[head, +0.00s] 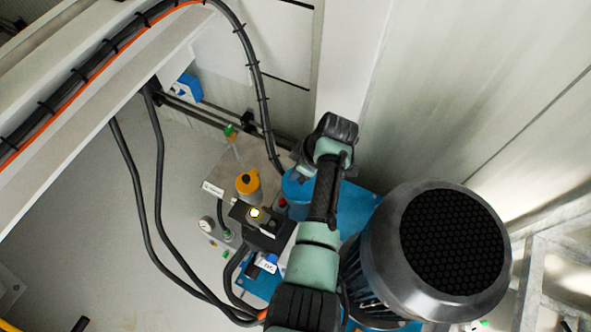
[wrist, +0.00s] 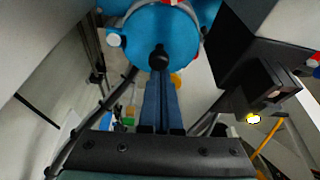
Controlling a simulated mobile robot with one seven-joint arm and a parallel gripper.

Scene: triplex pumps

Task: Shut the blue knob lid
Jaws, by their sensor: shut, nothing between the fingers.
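A round blue part (wrist: 162,35) fills the upper middle of the wrist view. A black knob (wrist: 159,57) sits at its lower edge. I take this as the knob lid, but cannot tell how far open it is. My gripper (wrist: 160,78) is shut and empty, its two fingers side by side. The fingertips appear just below the black knob; whether they touch it is unclear. In the head view the blue part (head: 297,187) shows beside my wrist, partly covered by my arm. The fingertips are hidden there.
A large motor with a black grille (head: 452,242) stands close to the right of my arm. A black box (head: 262,228) with a lit yellow lamp, a yellow cap (head: 248,183) and a gauge (head: 207,224) stand left. Black hoses (head: 158,170) hang further left. A wall rises behind.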

